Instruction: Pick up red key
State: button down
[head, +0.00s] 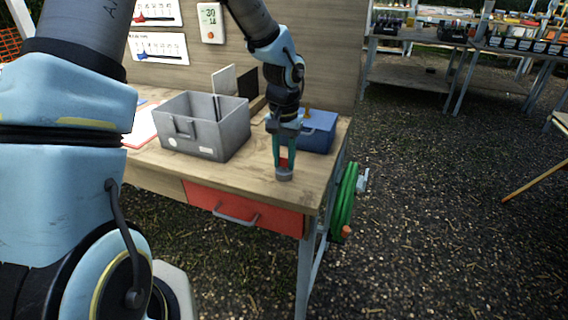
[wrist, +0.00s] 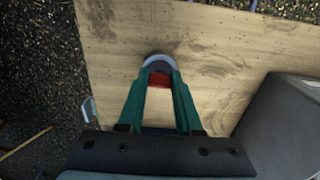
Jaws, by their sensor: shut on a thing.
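My gripper (head: 284,160) has green fingers and points down above the right front part of the wooden table. In the wrist view its fingers (wrist: 159,85) are closed in on a small red piece, which I take as the red key (wrist: 159,79). The red also shows between the fingers in the head view (head: 284,163). A grey round piece (head: 284,176) sits just below the fingertips, and it also shows in the wrist view (wrist: 159,62). I cannot tell whether it is joined to the red piece. The fingers hide much of the red key.
A grey open bin (head: 205,142) stands left of my gripper on the table (head: 250,172). A blue box (head: 318,134) is just behind it to the right. A red drawer (head: 243,208) is under the front edge. A green hose reel (head: 345,200) hangs at the right side.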

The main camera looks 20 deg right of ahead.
jog(key=shift+r, duration=0.15)
notch_tip(320, 180, up, 9)
jog(key=shift+r+b, duration=0.15)
jog(key=shift+b, duration=0.85)
jog(key=shift+f+b, duration=2)
jog(key=shift+f, duration=1.2)
jog(key=shift+f, duration=0.15)
jog(key=shift+f+b, duration=0.35)
jog(key=shift+f, duration=0.4)
jog(key=shift+f, duration=0.15)
jog(key=shift+f, duration=0.4)
